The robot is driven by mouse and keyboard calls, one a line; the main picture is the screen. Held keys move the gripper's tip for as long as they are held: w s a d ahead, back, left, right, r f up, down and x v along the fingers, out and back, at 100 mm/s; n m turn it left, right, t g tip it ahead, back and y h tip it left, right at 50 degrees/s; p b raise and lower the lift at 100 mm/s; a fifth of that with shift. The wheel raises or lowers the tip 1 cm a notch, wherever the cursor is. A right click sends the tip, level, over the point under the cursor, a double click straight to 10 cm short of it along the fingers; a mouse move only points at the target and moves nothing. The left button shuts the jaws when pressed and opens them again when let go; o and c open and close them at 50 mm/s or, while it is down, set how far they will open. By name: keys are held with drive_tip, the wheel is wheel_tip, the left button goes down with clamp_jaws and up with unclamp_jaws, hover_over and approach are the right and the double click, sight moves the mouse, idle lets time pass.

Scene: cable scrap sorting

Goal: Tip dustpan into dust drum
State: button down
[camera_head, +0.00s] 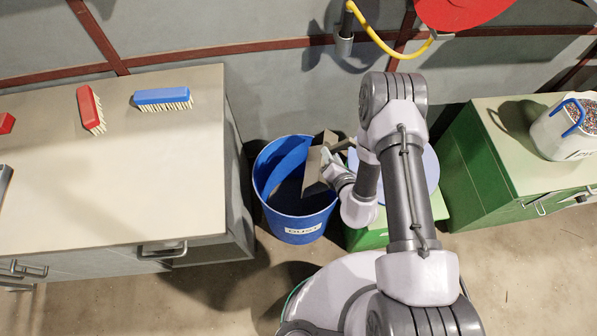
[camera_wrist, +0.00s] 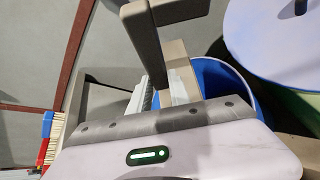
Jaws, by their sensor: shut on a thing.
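The blue dust drum (camera_head: 303,229), with a label reading DUST, stands on the floor between the two benches. Its mouth is open and its inside is dark. Part of its blue wall shows in the wrist view (camera_wrist: 215,75). The grey-beige dustpan (camera_head: 316,168) is over the right side of the drum's mouth, tilted steeply. My gripper (camera_head: 335,167) is shut on the dustpan. In the wrist view, the pale fingers of my gripper (camera_wrist: 160,93) close around a grey part of the dustpan (camera_wrist: 147,45). I cannot see whether dust is in the pan or drum.
A grey bench (camera_head: 130,200) at left holds a red brush (camera_head: 89,108) and a blue brush (camera_head: 162,97). A round pale top (camera_head: 431,168) sits beside the drum, partly behind my arm. A green cabinet (camera_head: 480,165) at right bears a white tub (camera_head: 565,135). A yellow hose (camera_head: 370,30) hangs behind.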

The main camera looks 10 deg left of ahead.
idle(0.4)
drive_tip(key=shift+a+r+p, duration=0.25)
drive_tip(key=shift+a+p, duration=0.1)
drive_tip(key=shift+a, duration=0.2)
drive_tip(key=shift+a+r+n+h+p, duration=0.15)
drive_tip(key=shift+a+n+h+p, duration=0.4)
drive_tip(key=shift+a, duration=0.4)
idle(0.5)
drive_tip(key=shift+d+r+m+y+p, duration=0.4)
drive_tip(key=shift+d+r+m+y, duration=0.05)
drive_tip(key=shift+d+r, duration=0.8)
